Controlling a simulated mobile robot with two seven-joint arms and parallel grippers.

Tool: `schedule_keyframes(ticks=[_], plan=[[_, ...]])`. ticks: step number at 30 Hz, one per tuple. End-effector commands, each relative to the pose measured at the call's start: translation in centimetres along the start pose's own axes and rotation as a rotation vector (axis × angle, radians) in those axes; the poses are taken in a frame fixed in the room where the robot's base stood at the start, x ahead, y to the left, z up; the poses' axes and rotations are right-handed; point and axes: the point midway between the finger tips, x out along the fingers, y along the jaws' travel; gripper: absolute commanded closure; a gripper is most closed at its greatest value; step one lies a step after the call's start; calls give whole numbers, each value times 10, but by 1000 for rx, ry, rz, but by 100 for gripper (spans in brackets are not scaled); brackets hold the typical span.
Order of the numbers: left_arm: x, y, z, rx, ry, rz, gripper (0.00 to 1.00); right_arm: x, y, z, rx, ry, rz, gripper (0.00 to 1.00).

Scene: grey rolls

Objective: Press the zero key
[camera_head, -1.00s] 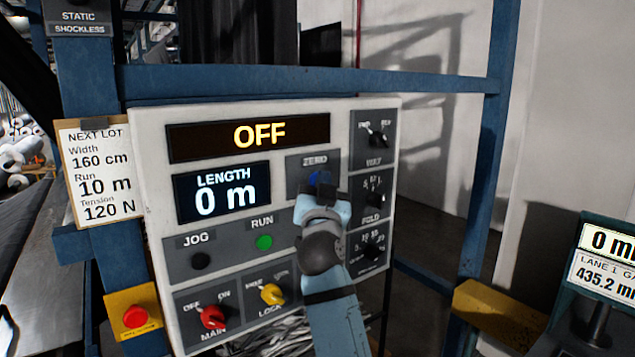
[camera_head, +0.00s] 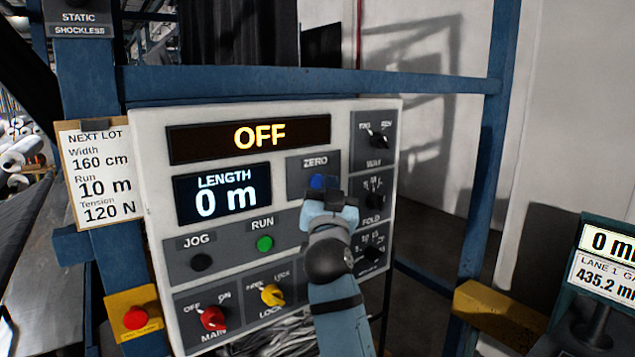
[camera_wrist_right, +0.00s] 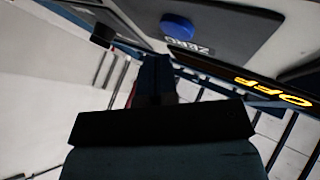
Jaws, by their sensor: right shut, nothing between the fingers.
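The blue zero key (camera_head: 318,182) sits under the ZERO label on the grey-white control panel (camera_head: 150,150). It also shows as a round blue button in the right wrist view (camera_wrist_right: 178,27), next to its label. My right gripper (camera_head: 327,199) is shut and empty, just below and right of the key in the head view, and hides part of the key's lower edge. In the right wrist view the closed fingers (camera_wrist_right: 157,78) point past the key, with a visible gap between them. The length display (camera_head: 222,194) reads 0 m. My left gripper is not in view.
The top display (camera_head: 250,137) reads OFF. Black JOG (camera_head: 201,262) and green RUN (camera_head: 265,243) buttons, red MAIN (camera_head: 212,317) and yellow LOCK (camera_head: 272,294) knobs, and several right-hand selectors (camera_head: 377,140) lie close by. A blue frame (camera_head: 310,80) runs above the panel.

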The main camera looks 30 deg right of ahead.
Motion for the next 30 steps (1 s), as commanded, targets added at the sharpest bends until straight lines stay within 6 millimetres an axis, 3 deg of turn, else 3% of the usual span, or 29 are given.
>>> schedule_keyframes(ticks=[13,30], plan=[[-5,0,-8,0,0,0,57,-29,21,-21,0,-1,1,100],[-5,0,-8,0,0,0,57,-32,23,-23,0,0,0,100]])
